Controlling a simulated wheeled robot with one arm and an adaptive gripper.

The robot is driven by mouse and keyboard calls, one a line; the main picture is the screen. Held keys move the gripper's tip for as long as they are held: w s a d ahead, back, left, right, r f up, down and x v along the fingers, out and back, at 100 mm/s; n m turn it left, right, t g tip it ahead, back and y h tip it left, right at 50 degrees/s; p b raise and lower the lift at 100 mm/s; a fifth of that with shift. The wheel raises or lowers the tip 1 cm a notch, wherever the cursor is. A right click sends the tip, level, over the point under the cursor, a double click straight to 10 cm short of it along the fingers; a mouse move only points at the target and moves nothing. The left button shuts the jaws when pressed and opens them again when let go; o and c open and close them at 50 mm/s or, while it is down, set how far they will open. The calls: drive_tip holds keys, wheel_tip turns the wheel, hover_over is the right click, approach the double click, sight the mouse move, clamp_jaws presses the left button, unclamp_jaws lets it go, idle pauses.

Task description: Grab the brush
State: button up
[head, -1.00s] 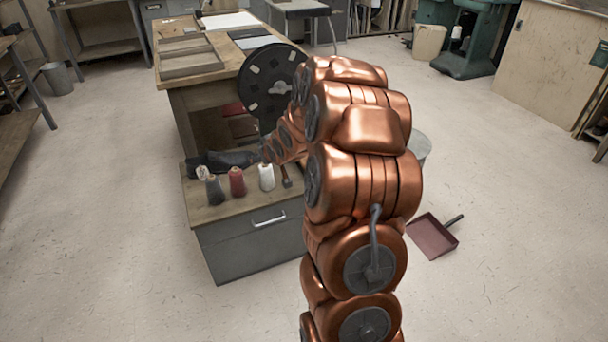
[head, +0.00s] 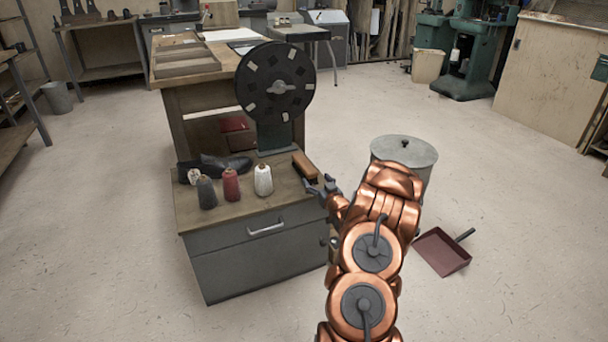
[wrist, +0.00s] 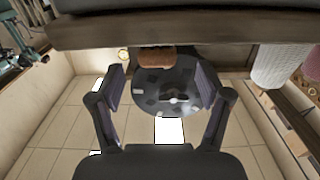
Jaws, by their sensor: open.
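The brush (head: 305,166) is a brown block lying on the right end of the cabinet's wooden top (head: 236,222), beside the foot of the black disc machine. In the wrist view, which looks upside down, the brush (wrist: 155,57) shows just past the top's edge, between and beyond my fingers. My gripper (head: 325,186) is open and empty at the right edge of the cabinet, close to the near end of the brush but apart from it. Its two fingers (wrist: 157,84) stand wide apart in the wrist view.
Grey (head: 206,192), red (head: 231,185) and white (head: 263,180) thread spools stand left of the brush. A dark shoe (head: 226,166) lies behind them. The black disc (head: 275,84) rises behind the brush. A lidded grey bin (head: 404,150) and a dustpan (head: 441,252) are to the right.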

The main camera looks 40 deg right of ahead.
sight(309, 168)
drive_tip(key=shift+r+b+x, duration=0.15)
drive_tip(key=shift+b+x, duration=0.6)
drive_tip(key=shift+x, duration=1.2)
drive_tip(key=shift+r+b+x, duration=0.1)
drive_tip(key=shift+b+x, duration=0.65)
drive_tip(key=shift+x, duration=1.15)
drive_tip(key=shift+s+d, duration=0.1)
drive_tip(key=shift+d, duration=0.05)
drive_tip(key=c, duration=1.3)
